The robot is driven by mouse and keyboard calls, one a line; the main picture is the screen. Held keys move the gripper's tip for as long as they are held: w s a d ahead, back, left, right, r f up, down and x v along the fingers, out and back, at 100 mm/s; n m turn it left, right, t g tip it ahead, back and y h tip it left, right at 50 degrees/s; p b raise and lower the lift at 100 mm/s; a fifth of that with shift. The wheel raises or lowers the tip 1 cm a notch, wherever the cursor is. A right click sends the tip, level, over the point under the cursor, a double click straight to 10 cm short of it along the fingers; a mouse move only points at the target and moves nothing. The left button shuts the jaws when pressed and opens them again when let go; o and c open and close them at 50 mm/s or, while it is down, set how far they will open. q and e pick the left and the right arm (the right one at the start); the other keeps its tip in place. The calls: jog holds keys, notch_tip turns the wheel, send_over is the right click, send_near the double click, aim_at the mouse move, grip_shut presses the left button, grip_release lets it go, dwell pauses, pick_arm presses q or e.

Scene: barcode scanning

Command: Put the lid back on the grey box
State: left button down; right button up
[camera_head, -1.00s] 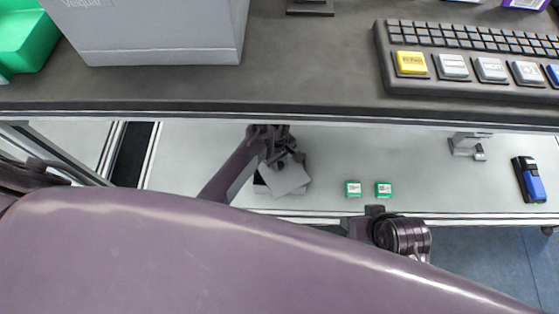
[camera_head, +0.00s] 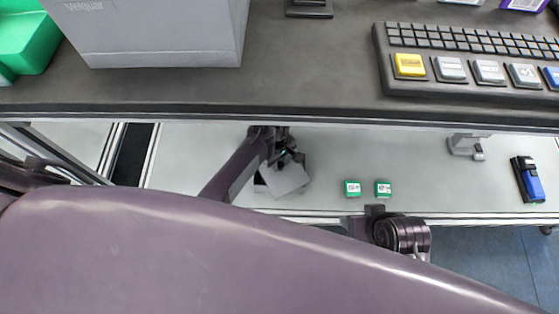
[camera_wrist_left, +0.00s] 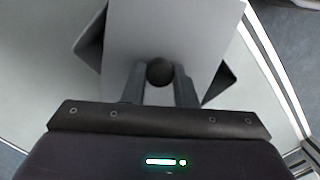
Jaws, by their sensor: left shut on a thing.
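The lid (camera_head: 285,181) is a flat light-grey plate on the lower shelf's left-middle part in the head view. It also shows in the left wrist view (camera_wrist_left: 170,35) with a dark round knob (camera_wrist_left: 160,71). My left gripper (camera_wrist_left: 160,85) is shut on this knob. Dark corners of the grey box (camera_wrist_left: 219,83) stick out on both sides beneath the lid. The lid is turned relative to the box and does not line up with it. I cannot tell whether they touch. The box's inside is hidden.
Two small green boxes (camera_head: 353,188) (camera_head: 383,188) stand right of the lid on the lower shelf (camera_head: 420,165). A blue-and-black device (camera_head: 530,180) lies at far right. The upper table edge (camera_head: 300,115) overhangs the shelf; it bears a keyboard (camera_head: 470,65) and a large grey case (camera_head: 155,35).

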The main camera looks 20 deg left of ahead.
dwell(0.4)
pick_arm(q)
jog(key=c, duration=0.6)
grip_release()
